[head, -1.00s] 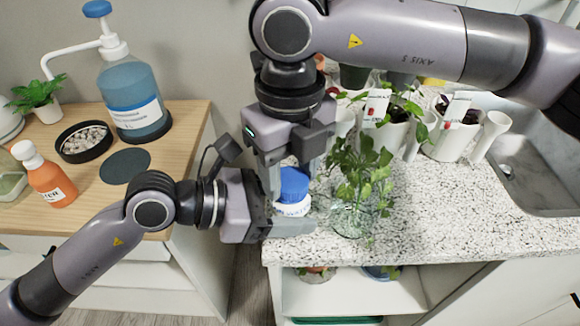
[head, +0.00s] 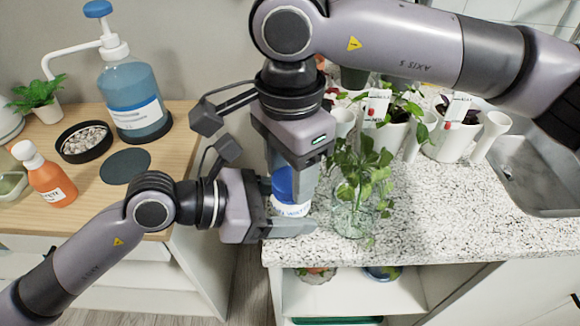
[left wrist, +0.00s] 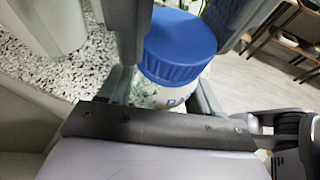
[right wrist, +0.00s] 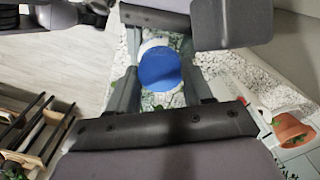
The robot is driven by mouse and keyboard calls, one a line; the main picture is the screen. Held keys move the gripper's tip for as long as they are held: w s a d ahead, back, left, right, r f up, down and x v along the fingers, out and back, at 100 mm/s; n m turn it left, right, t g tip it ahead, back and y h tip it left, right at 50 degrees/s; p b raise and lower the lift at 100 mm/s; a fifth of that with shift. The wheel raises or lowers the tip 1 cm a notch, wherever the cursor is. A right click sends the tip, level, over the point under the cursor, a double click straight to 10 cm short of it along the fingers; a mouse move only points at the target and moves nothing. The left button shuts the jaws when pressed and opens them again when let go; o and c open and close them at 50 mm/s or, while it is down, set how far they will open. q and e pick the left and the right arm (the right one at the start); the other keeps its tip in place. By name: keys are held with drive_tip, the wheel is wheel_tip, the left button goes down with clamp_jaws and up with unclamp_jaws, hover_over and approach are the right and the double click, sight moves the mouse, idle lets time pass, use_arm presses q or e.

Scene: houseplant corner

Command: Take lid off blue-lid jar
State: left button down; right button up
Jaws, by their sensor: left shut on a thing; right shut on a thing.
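The jar (head: 291,208) has a white, labelled body and a blue lid (head: 284,184). It stands upright near the left end of the speckled counter. My left gripper (head: 288,214) comes in level from the left and is shut around the jar body (left wrist: 163,95). My right gripper (head: 292,178) points down from above and is shut on the lid, partly hiding it. In the left wrist view the lid (left wrist: 180,45) sits on the jar, with no clear gap. In the right wrist view the round lid top (right wrist: 160,69) lies between the fingers.
A glass vase with a leafy plant (head: 358,180) stands close to the right of the jar. White pots (head: 455,138) and a sink (head: 535,170) are farther right. The wooden cabinet at left holds a pump bottle (head: 133,98), an orange bottle (head: 52,180) and a pebble bowl (head: 84,141).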

drive_tip(key=n, duration=0.4)
drive_tip(key=shift+n, duration=0.4)
drive_tip(key=n, duration=0.4)
drive_tip(key=shift+n, duration=0.3)
drive_tip(key=n, duration=1)
drive_tip(key=shift+r+n, duration=0.1)
drive_tip(key=shift+n, duration=0.2)
drive_tip(key=shift+r, duration=0.1)
drive_tip(key=shift+r, duration=1)
